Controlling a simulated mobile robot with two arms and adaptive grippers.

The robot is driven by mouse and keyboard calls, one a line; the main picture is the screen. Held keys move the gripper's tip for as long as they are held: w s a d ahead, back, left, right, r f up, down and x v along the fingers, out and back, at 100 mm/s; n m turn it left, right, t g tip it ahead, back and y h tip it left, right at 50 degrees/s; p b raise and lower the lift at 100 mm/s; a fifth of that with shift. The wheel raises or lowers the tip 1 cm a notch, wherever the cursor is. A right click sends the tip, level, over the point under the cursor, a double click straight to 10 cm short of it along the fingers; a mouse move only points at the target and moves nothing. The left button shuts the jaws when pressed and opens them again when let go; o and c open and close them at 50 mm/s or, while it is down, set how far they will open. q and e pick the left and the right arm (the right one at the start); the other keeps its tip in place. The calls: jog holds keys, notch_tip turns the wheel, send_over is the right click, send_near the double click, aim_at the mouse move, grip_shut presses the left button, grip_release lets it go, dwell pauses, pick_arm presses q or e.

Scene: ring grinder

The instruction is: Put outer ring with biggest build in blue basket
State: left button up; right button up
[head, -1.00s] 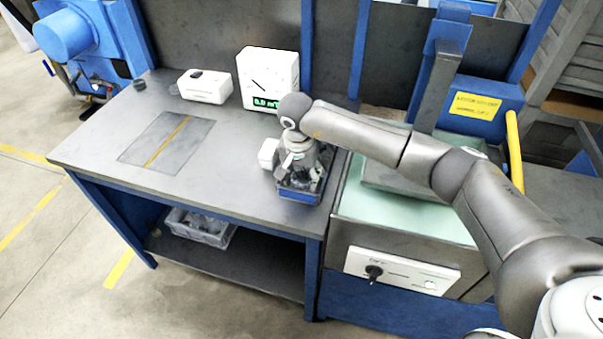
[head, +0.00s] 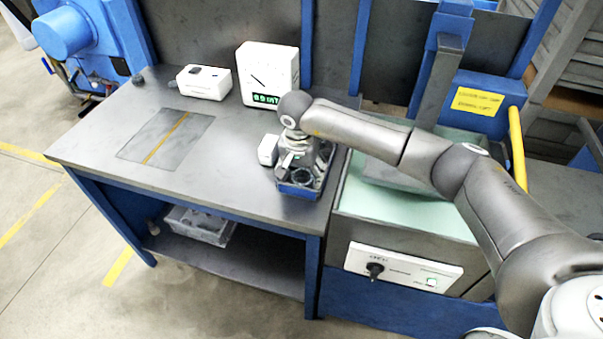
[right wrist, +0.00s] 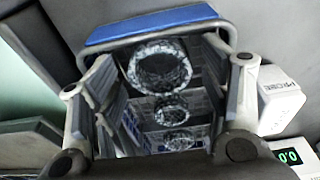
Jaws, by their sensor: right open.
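The blue basket (head: 297,192) stands at the right front corner of the grey table. In the right wrist view its blue rim (right wrist: 150,30) is at the top, and several dark metallic rings show in its dividers: a larger-looking ring (right wrist: 160,66), a middle ring (right wrist: 171,109) and a lower ring (right wrist: 178,140). My right gripper (right wrist: 158,92) is open above the basket, its fingers left and right of the rings. In the head view the right gripper (head: 300,160) hides part of the basket, and one ring (head: 303,178) shows at its front. My left gripper is not in view.
A white box labelled PROBE (right wrist: 282,100) stands beside the basket. A white gauge with green digits (head: 268,75) and a white device (head: 204,83) stand at the back. A grinder with a pale green bed (head: 362,210) is right.

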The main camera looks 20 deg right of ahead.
jog(key=shift+r+p, duration=0.9)
jog(key=shift+p, duration=0.1)
jog(key=shift+r+b, duration=0.6)
jog(key=shift+b, duration=0.2)
notch_tip(320, 180, up, 10)
jog(key=s+a+b, duration=0.1)
jog(key=b, duration=0.1)
jog(key=shift+s, duration=0.25)
